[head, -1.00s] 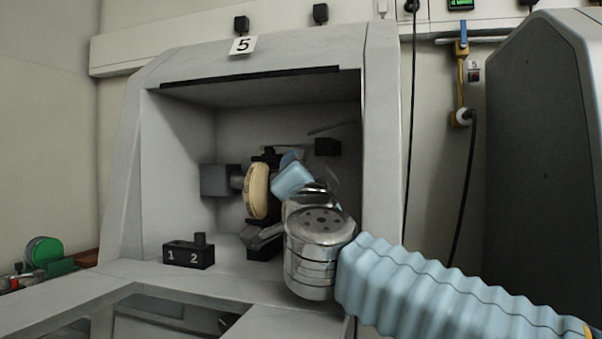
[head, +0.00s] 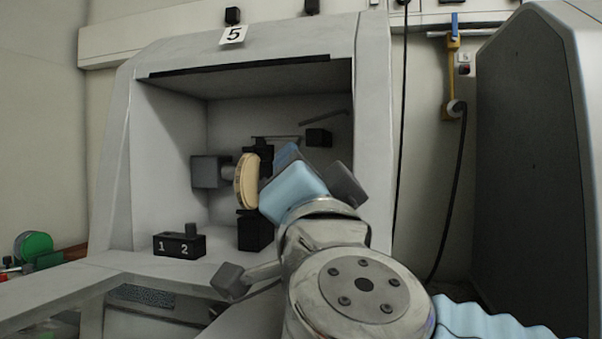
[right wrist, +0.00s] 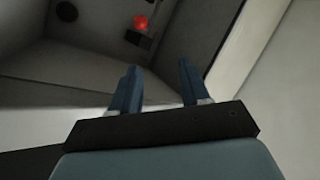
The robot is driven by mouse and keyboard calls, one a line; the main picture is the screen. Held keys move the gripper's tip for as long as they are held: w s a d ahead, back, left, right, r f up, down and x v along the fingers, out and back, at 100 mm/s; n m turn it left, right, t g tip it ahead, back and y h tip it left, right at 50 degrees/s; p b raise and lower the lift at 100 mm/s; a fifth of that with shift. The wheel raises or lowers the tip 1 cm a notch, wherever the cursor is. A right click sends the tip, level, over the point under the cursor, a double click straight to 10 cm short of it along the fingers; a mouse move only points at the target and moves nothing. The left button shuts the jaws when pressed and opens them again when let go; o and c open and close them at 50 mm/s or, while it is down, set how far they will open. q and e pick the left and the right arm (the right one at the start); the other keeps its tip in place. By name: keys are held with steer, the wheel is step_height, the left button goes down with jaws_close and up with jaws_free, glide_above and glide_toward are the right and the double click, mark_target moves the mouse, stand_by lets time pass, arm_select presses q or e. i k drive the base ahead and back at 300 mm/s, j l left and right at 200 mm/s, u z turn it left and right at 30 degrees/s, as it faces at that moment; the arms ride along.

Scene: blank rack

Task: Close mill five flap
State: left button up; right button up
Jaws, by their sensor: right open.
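Mill five is the grey cabinet (head: 375,110) under the number 5 sign (head: 232,36) in the head view. Its front is open and shows the inside. A black strip (head: 240,65) runs along the top edge of the opening. I cannot pick out the flap for certain. My right arm reaches in front of the lower right of the opening and hides part of it. In the right wrist view my right gripper (right wrist: 155,90) is open, with two blue fingers apart and nothing between them. My left gripper is not in view.
A cream wheel (head: 247,181) sits on a dark motor inside the mill. A black block marked 1 and 2 (head: 180,244) stands at the opening's lower left. A dark cabinet (head: 540,150) stands at the right. A red light (right wrist: 140,22) shows in the right wrist view.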

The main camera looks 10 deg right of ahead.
mark_target(25, 300)
steer(key=k, duration=1.5)
